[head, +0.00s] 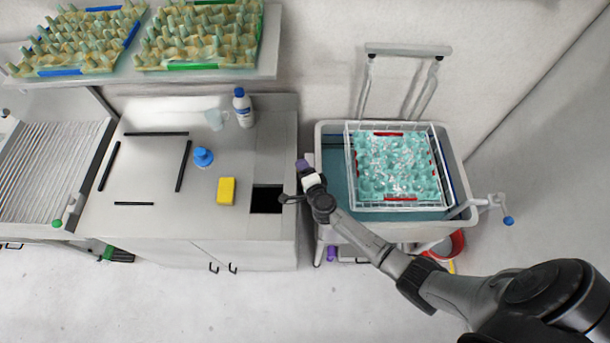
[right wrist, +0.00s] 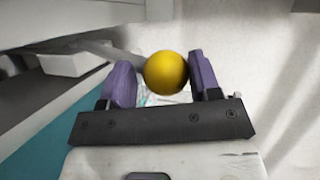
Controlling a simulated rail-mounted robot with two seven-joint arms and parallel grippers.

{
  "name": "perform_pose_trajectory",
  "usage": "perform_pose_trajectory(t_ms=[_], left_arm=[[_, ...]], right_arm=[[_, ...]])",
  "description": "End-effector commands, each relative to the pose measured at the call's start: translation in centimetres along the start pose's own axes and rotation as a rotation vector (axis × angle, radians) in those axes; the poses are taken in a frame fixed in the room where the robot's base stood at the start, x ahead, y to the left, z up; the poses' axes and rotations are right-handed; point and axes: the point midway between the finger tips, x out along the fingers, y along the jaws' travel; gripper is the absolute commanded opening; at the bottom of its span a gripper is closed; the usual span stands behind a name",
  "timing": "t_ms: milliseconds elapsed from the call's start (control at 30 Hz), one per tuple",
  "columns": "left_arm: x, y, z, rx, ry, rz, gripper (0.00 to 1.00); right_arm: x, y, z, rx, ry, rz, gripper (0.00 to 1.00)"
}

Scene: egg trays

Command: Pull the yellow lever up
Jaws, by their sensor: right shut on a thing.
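The yellow lever's round knob (right wrist: 166,73) shows in the right wrist view, between the two purple fingers of my right gripper (right wrist: 161,82). The fingers are closed on the knob from both sides. In the head view my right gripper (head: 303,168) is at the gap between the counter and the sink basin, and the knob is hidden there. My left gripper is not in view.
A sink basin (head: 330,135) holds a white wire basket (head: 348,165) with a teal egg tray (head: 390,165). Egg trays (head: 200,40) sit on a shelf above.

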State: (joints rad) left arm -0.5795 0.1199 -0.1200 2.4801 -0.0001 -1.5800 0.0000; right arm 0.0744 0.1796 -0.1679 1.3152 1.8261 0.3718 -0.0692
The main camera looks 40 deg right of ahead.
Motion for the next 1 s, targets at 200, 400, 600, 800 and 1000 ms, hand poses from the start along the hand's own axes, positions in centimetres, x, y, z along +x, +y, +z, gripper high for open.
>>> perform_pose_trajectory(t_ms=[200,400,600,800,1000], left_arm=[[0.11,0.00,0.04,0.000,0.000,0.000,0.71],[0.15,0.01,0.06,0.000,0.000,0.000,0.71],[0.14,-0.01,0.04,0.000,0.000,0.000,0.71],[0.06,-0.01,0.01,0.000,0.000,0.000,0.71],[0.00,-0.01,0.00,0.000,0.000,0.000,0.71]], right_arm=[[0.66,0.14,-0.95,0.000,0.014,0.003,0.14],[0.68,0.19,-1.00,0.002,0.015,0.003,0.14],[0.67,0.13,-0.96,0.002,0.015,0.003,0.71],[0.62,-0.12,-0.79,0.002,0.012,-0.001,0.71],[0.58,-0.31,-0.63,0.002,0.010,-0.004,0.71]])
